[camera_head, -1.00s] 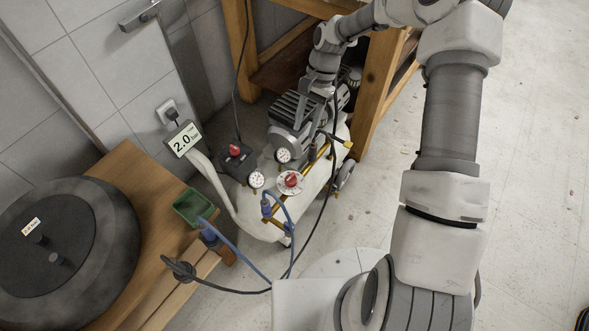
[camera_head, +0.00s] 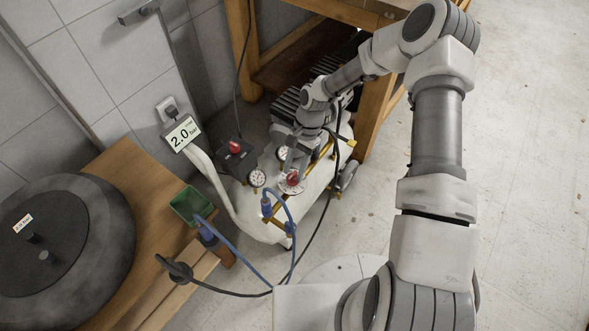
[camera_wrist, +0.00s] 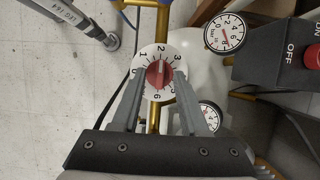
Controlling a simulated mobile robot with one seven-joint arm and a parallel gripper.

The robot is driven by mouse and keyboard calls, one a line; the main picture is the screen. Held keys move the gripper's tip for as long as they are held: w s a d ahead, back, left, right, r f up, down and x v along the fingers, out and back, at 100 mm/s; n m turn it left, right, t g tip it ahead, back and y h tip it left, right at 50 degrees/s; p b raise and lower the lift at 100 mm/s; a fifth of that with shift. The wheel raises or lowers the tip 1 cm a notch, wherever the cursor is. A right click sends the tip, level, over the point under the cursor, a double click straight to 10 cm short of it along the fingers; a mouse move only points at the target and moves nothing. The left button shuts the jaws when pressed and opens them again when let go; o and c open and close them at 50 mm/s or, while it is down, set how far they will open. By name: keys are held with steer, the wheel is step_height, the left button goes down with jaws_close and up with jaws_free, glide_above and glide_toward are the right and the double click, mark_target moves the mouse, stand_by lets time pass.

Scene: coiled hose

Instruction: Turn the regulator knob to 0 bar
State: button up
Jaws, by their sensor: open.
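The red regulator knob (camera_wrist: 159,73) sits on a white round dial (camera_wrist: 147,56) with printed numbers; its white mark points up, near the 2. The knob also shows in the head view (camera_head: 292,178), partly covered by my gripper (camera_head: 299,165). In the wrist view my gripper (camera_wrist: 157,77) is open, one finger at the left of the knob and one at the right. I cannot tell whether they touch it. The display (camera_head: 182,135) reads 2.0 bar.
A gauge (camera_wrist: 224,33) and a second gauge (camera_wrist: 210,118), partly hidden, are near the dial. A dark switch box (camera_head: 236,160) with a red knob stands left of it. Blue hose (camera_head: 285,209) and black cable run close by. A wooden bench (camera_head: 142,190) is at left.

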jaws_close()
steer(key=shift+a+n, duration=0.1)
steer(key=shift+n, duration=0.3)
steer(key=n+h, duration=0.1)
steer(key=n, duration=0.3)
steer(key=shift+w+a+g+h, duration=0.15)
steer(key=shift+g+h, duration=0.25)
steer(key=n, duration=0.2)
steer(key=n+h, duration=0.1)
steer(key=n, duration=0.1)
steer(key=shift+a+n+h, duration=0.2)
steer(key=shift+n+h, duration=0.1)
steer(key=n, duration=0.2)
steer(key=n+h, duration=0.1)
steer(key=n, duration=0.1)
steer(key=shift+a+h+b, duration=0.2)
steer(key=shift+h+b, duration=0.1)
steer(key=shift+s+a+n+t+h, duration=0.1)
steer(key=shift+n+t+h, duration=0.25)
steer(key=shift+n, duration=0.75)
steer(key=shift+s+n+t+h, duration=0.1)
steer(key=shift+n+t+h, duration=0.2)
steer(key=shift+n, duration=0.8)
jaws_free()
